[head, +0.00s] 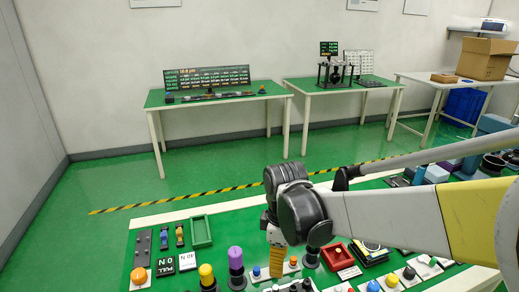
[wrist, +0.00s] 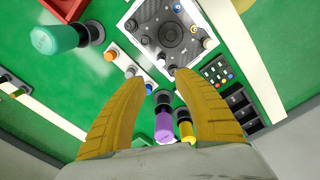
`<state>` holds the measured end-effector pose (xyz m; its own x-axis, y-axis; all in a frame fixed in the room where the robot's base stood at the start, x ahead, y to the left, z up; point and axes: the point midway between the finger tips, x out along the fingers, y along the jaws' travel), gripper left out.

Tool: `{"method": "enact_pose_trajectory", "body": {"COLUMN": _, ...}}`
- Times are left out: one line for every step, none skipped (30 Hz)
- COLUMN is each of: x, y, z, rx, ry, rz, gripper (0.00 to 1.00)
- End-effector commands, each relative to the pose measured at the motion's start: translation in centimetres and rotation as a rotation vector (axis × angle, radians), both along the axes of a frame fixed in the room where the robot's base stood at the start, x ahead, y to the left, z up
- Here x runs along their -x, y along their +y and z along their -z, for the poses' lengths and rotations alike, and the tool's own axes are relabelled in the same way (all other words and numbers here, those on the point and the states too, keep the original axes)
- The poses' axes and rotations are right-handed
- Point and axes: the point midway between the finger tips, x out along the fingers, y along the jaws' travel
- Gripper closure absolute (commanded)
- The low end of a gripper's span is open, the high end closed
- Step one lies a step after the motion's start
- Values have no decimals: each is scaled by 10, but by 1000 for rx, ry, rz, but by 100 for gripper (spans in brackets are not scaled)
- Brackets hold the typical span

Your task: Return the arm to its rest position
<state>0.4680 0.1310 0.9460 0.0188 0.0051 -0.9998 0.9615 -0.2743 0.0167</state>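My gripper (wrist: 159,82) shows in the wrist view as two yellow fingers spread apart with a clear gap between them. Nothing is held between the fingertips. In the head view my arm reaches in from the right, and my gripper (head: 276,262) points down over the front workbench (head: 150,215). A yellow finger hangs beside the blue and orange buttons. The fingertips are above the bench items; whether they touch anything is hard to tell.
A purple-topped knob (head: 236,262) and a yellow-topped knob (head: 207,275) stand left of my gripper. A green tray (head: 201,231) and a red tray (head: 337,256) lie on the bench. Two green tables (head: 215,98) stand at the back. The floor between is clear.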

Motion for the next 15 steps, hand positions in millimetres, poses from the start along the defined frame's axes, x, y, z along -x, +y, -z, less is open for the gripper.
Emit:
{"method": "enact_pose_trajectory", "body": {"x": 4, "y": -8, "z": -8, "rx": -7, "ry": -20, "rz": 46, "gripper": 64}}
{"method": "enact_pose_trajectory", "body": {"x": 7, "y": -13, "z": -13, "rx": -12, "ry": -36, "rz": 84, "gripper": 64}}
{"method": "enact_pose_trajectory", "body": {"x": 11, "y": -20, "z": -21, "rx": -23, "ry": -62, "rz": 145, "gripper": 64}}
{"method": "enact_pose_trajectory", "body": {"x": 15, "y": -27, "z": -28, "rx": -33, "ry": -85, "rz": 198, "gripper": 64}}
{"method": "enact_pose_trajectory", "body": {"x": 19, "y": -34, "z": -34, "rx": -45, "ry": -110, "rz": 255, "gripper": 64}}
{"method": "enact_pose_trajectory", "body": {"x": 26, "y": -43, "z": -43, "rx": -62, "ry": -144, "rz": 336, "gripper": 64}}
{"method": "enact_pose_trajectory", "body": {"x": 31, "y": -50, "z": -49, "rx": -77, "ry": -171, "rz": 399, "gripper": 64}}
{"method": "enact_pose_trajectory", "body": {"x": 36, "y": -57, "z": -55, "rx": -93, "ry": -196, "rz": 459, "gripper": 64}}
{"method": "enact_pose_trajectory", "body": {"x": 43, "y": -66, "z": -61, "rx": -116, "ry": -230, "rz": 541, "gripper": 64}}
{"method": "enact_pose_trajectory", "body": {"x": 48, "y": -72, "z": -66, "rx": -134, "ry": -255, "rz": 602, "gripper": 64}}
{"method": "enact_pose_trajectory", "body": {"x": 54, "y": -79, "z": -70, "rx": -153, "ry": -281, "rz": 662, "gripper": 64}}
{"method": "enact_pose_trajectory", "body": {"x": 61, "y": -87, "z": -74, "rx": -179, "ry": -313, "rz": 741, "gripper": 64}}
{"method": "enact_pose_trajectory", "body": {"x": 67, "y": -92, "z": -77, "rx": -201, "ry": -337, "rz": 800, "gripper": 64}}
{"method": "enact_pose_trajectory", "body": {"x": 72, "y": -98, "z": -79, "rx": -221, "ry": -359, "rz": 854, "gripper": 64}}
{"method": "enact_pose_trajectory", "body": {"x": 79, "y": -104, "z": -81, "rx": -250, "ry": -387, "rz": 924, "gripper": 64}}
